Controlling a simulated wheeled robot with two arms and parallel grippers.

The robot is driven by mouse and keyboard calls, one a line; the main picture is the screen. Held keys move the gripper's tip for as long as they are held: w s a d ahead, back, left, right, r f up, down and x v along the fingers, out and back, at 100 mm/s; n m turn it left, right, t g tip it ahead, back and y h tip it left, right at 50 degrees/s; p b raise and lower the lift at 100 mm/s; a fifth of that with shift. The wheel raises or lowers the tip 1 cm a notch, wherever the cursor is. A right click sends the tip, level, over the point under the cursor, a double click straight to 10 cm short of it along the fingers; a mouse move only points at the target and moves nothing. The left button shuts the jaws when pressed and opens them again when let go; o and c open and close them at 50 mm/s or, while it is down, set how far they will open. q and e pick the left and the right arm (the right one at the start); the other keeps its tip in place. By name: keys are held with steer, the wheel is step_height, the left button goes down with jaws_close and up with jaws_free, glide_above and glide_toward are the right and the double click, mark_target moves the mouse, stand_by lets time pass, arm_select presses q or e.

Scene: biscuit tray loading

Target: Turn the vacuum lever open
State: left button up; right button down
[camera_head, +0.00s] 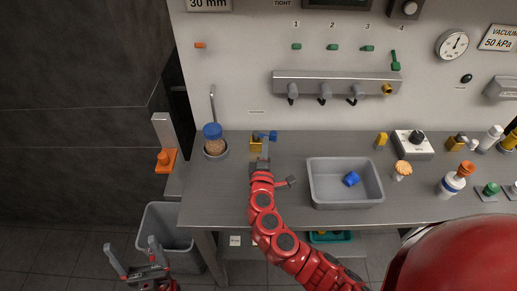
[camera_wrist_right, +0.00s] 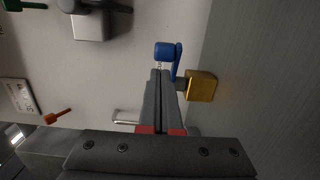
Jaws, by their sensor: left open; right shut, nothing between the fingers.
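A blue lever (camera_head: 268,135) sits on a brass valve block (camera_head: 256,142) at the back left of the bench. In the right wrist view the blue lever (camera_wrist_right: 167,51) has a rounded knob and an arm running to the brass block (camera_wrist_right: 201,86). My right gripper (camera_head: 263,145) is shut and empty, its fingertips (camera_wrist_right: 161,72) close beside the lever arm. I cannot tell whether they touch it. My left gripper (camera_head: 137,250) is open and empty, low at the left, in front of the bench. A vacuum gauge (camera_head: 452,44) is on the wall at the right.
A grey tray (camera_head: 318,194) holding a blue item (camera_head: 351,179) is to the right. A manifold (camera_head: 335,79) with several grey knobs is on the wall. A grey bin (camera_head: 154,222) stands on the floor at left.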

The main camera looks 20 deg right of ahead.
mark_target(275, 137)
steer(key=shift+w+d, duration=0.15)
steer(key=shift+d, duration=0.25)
steer(key=shift+w+d+n+t+y, duration=0.15)
steer(key=shift+d+n+t+y, duration=0.1)
steer(key=shift+d+n+y, duration=0.45)
steer(key=shift+w+d+n+t+y, duration=0.1)
steer(key=shift+d+n+t+y, duration=0.15)
steer(key=shift+n+y, duration=0.45)
steer(key=shift+w+d+f+y+b, duration=0.15)
steer(key=shift+d+f+y+b, duration=0.1)
steer(key=shift+y+b, duration=0.2)
steer(key=shift+w+d+r, duration=0.2)
steer(key=shift+w+d, duration=0.1)
steer(key=shift+d, duration=0.05)
